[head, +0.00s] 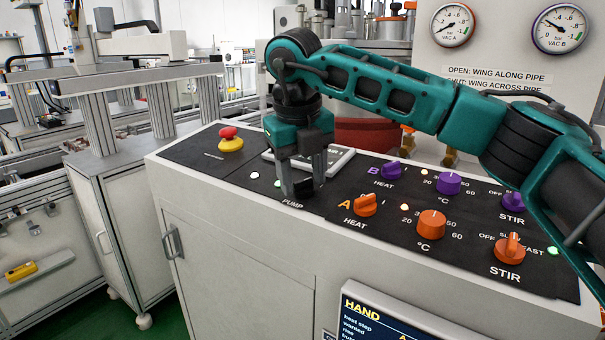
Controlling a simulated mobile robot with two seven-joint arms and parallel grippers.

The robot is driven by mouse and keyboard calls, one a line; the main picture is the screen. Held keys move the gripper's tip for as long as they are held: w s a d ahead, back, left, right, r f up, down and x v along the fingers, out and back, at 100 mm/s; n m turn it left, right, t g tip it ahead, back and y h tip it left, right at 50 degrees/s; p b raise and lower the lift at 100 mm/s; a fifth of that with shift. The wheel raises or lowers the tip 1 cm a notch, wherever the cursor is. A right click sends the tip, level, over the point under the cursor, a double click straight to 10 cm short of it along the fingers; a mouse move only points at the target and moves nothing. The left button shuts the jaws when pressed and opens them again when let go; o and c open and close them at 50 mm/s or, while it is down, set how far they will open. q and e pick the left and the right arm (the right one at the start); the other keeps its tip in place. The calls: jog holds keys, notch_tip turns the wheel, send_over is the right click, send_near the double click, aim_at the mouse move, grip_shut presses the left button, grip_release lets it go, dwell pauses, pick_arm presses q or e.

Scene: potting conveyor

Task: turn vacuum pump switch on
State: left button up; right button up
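My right gripper (300,186) points straight down onto the black control panel (225,178), just above the PUMP label (292,203). Its fingertips are at or very near the panel surface. The pump switch itself is hidden behind the fingers, so I cannot tell its position or whether the fingers hold it. A green lamp (277,183) is lit just left of the fingers. My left gripper is not in view.
A red and yellow emergency button (230,139) stands to the left. Orange knobs (431,224) and purple knobs (448,183) stand to the right, under my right arm. Gauges VAC A (452,25) and VAC B (560,29) are behind. A screen (385,317) is at the front.

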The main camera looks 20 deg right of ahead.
jog(key=shift+o, duration=0.7)
jog(key=v, duration=1.3)
jog(key=shift+p, duration=0.4)
jog(key=shift+f, duration=0.1)
